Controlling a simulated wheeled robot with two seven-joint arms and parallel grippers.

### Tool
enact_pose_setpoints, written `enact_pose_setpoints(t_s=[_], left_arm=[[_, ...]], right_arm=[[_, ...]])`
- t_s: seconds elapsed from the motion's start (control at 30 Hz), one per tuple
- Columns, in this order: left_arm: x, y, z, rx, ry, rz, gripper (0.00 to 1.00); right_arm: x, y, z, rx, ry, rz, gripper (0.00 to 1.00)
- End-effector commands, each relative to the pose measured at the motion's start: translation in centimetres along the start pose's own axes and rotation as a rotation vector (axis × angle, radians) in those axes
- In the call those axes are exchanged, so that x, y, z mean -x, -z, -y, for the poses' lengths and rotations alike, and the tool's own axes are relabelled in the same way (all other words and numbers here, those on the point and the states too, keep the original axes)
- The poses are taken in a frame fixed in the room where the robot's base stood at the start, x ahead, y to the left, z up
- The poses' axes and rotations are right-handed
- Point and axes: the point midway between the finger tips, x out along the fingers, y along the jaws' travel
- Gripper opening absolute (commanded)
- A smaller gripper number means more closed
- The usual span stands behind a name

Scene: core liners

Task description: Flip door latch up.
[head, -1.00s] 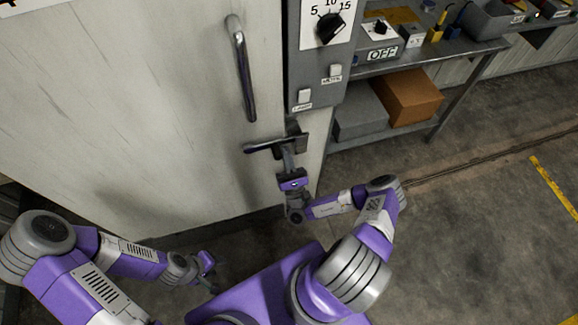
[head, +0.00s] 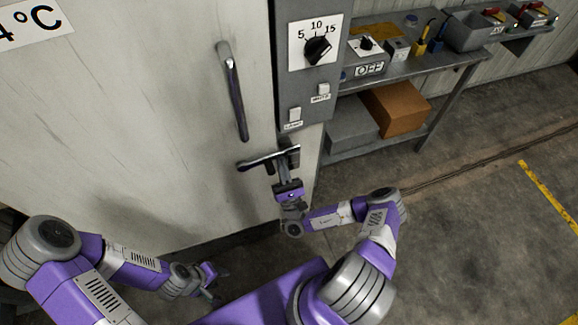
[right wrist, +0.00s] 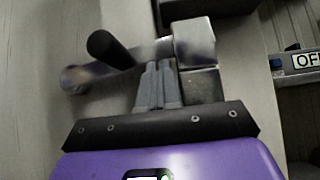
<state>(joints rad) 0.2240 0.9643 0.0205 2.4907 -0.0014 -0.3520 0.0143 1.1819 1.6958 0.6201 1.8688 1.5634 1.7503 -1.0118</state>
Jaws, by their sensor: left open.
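The door latch (head: 262,159) is a dark metal lever at the right edge of the pale door, below the long door handle (head: 235,98). It lies roughly level across the picture, and its metal lever (right wrist: 95,74) and block also show in the right wrist view. My right gripper (right wrist: 158,82) has its two fingers close together, with the tips just under the lever beside the block. Touch is hard to tell. In the head view the right gripper (head: 284,168) is just below the latch. My left gripper (head: 213,279) is open, low and away from the door.
A grey control box (head: 306,75) with a dial and switches stands right above the latch. A shelf bench (head: 445,63) with boxes and tools is to the right. The floor (head: 470,225) to the right is clear.

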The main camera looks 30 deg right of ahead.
Motion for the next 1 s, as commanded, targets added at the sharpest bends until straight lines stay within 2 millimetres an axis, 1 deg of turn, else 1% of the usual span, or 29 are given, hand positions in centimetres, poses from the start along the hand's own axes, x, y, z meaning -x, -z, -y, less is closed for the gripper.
enact_pose_setpoints(t_s=[0.23,0.3,0.37,0.6,0.7,0.83,1.0], left_arm=[[-0.1,0.0,0.1,0.002,0.001,0.000,0.43],[-0.1,0.0,0.1,0.002,0.001,0.000,0.43],[-0.1,0.0,0.1,0.002,0.001,0.000,0.43],[0.0,0.0,0.0,0.001,0.001,0.000,0.43],[0.0,0.0,0.0,0.001,0.001,0.000,0.43],[0.0,0.0,0.0,0.001,0.001,0.000,0.43],[0.0,0.0,0.0,0.001,0.001,0.000,0.43]], right_arm=[[0.0,0.1,0.0,0.001,0.002,0.000,0.00],[0.4,0.1,0.1,0.002,0.002,-0.001,0.00],[1.0,0.2,0.2,0.004,0.004,-0.003,0.00],[5.1,0.1,0.1,0.002,0.005,-0.002,0.00],[6.4,0.1,0.1,0.001,0.004,0.000,0.00],[7.5,0.0,0.1,0.001,0.004,0.002,0.00],[7.7,0.0,0.1,0.001,0.003,0.002,0.00]])
